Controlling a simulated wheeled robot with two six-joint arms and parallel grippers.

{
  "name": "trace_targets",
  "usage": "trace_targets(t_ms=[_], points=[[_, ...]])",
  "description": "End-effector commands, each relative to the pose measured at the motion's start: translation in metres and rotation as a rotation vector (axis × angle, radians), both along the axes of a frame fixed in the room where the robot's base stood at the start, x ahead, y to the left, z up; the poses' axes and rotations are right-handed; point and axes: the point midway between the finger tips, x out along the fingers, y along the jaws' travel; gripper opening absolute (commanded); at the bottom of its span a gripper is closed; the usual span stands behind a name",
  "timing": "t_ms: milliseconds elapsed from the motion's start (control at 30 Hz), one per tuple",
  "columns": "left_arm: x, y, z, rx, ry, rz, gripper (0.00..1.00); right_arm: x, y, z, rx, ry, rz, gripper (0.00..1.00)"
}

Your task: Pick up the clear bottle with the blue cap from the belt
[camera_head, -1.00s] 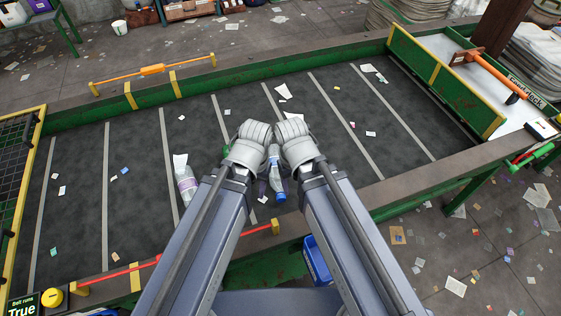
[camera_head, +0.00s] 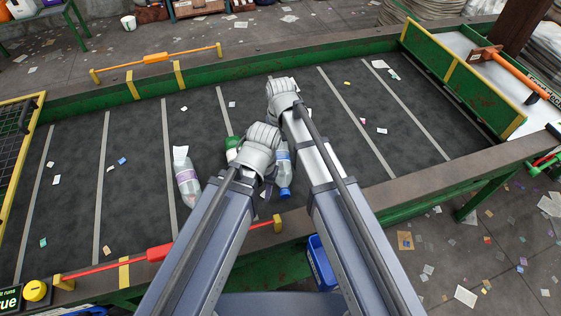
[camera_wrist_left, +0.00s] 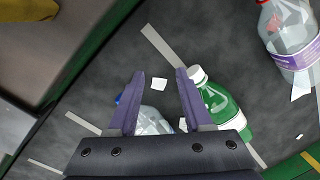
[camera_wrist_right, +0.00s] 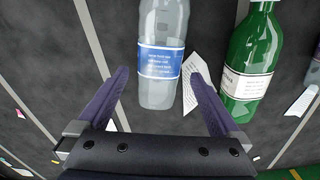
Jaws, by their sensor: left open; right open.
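The clear bottle with the blue cap (camera_head: 284,172) lies on the dark belt, partly hidden by my arms, its cap toward the near edge. In the right wrist view, its clear body with a blue label (camera_wrist_right: 161,60) lies beyond and between my right fingers, its cap out of frame. My right gripper (camera_wrist_right: 160,72) is open and empty. My left gripper (camera_wrist_left: 159,74) is open; the clear bottle (camera_wrist_left: 153,122) shows behind its fingers, partly hidden, with the blue cap at left. In the head view, the left gripper (camera_head: 258,158) is just left of the bottle and the right gripper (camera_head: 282,92) is beyond it.
A green bottle (camera_wrist_right: 247,65) lies close beside the clear one. Another clear bottle with a purple label (camera_head: 188,182) lies farther left. Paper scraps dot the belt. A red bar (camera_head: 150,255) runs along the near edge; the belt's right part is mostly clear.

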Motion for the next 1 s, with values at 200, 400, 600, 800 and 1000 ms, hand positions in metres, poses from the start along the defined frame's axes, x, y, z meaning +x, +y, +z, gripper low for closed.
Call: trace_targets(t_ms=[200,400,600,800,1000], points=[[0.000,0.000,-0.005,0.000,0.000,0.000,0.50,0.000,0.000,-0.005,0.000,0.000,0.001,1.00],[0.000,0.000,-0.023,0.000,0.000,0.000,0.50,-0.003,-0.001,-0.023,0.000,0.000,0.001,1.00],[0.000,0.000,-0.049,0.000,0.000,0.000,0.50,-0.005,-0.002,-0.048,0.000,0.000,0.001,1.00],[0.000,0.000,-0.056,0.000,0.000,0.000,0.50,-0.005,-0.002,-0.056,0.000,0.000,0.001,1.00],[0.000,0.000,-0.054,0.000,0.000,0.000,0.50,-0.005,-0.002,-0.054,0.000,0.000,0.001,0.98]])
